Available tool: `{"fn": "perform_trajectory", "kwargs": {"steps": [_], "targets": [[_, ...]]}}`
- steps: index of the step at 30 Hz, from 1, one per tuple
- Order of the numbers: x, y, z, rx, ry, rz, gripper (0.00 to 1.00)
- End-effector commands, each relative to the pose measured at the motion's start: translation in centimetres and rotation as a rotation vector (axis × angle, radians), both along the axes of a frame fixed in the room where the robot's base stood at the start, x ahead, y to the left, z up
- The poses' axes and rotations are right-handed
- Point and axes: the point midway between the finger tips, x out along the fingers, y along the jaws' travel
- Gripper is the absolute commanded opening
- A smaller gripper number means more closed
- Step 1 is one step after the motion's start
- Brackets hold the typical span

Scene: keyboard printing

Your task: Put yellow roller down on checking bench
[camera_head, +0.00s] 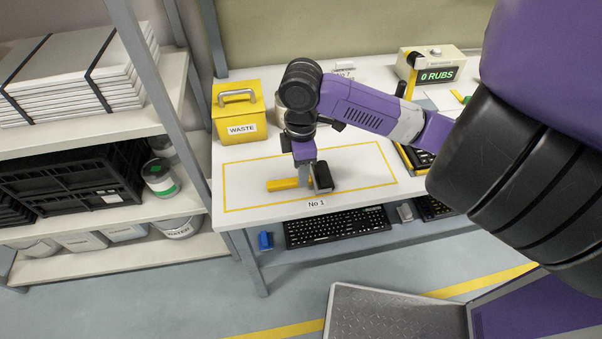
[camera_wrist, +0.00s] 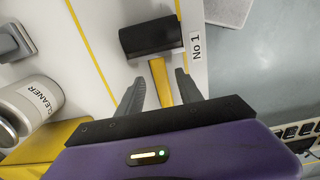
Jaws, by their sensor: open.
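The yellow roller, with a yellow handle (camera_head: 283,184) and a black roller head (camera_head: 323,177), lies on the white checking bench (camera_head: 365,165), inside the yellow outline marked No 1. In the wrist view its black head (camera_wrist: 151,38) is ahead of the fingers and its handle (camera_wrist: 160,80) runs between them. My gripper (camera_head: 305,179) is low over the bench at the handle. In the wrist view my gripper (camera_wrist: 158,90) is open, with a gap between the handle and each finger. The handle's far end is hidden behind the gripper body.
A yellow WASTE box (camera_head: 238,115) stands at the bench's back left. A CLEANER tin (camera_wrist: 32,103) is beside it. Keyboards (camera_head: 338,226) lie on the shelf below. A loaded rack (camera_head: 100,150) is at left.

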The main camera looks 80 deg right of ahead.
Motion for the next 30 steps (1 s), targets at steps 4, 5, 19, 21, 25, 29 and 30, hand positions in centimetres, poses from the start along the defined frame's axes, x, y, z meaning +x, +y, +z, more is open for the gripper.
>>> {"fn": "perform_trajectory", "kwargs": {"steps": [4,5,19,21,25,29,30], "targets": [[0.1,0.0,3.2,-0.002,-0.002,0.004,0.43],[0.0,0.0,3.9,-0.004,-0.002,0.004,0.43],[0.9,0.4,9.7,0.006,-0.025,0.006,0.43],[3.0,1.5,9.8,0.022,-0.084,0.017,0.43],[10.3,5.8,10.9,0.090,-0.303,0.039,0.43],[18.3,11.8,13.6,0.206,-0.576,0.033,0.43],[20.3,13.6,14.6,0.245,-0.655,0.023,0.43]]}}
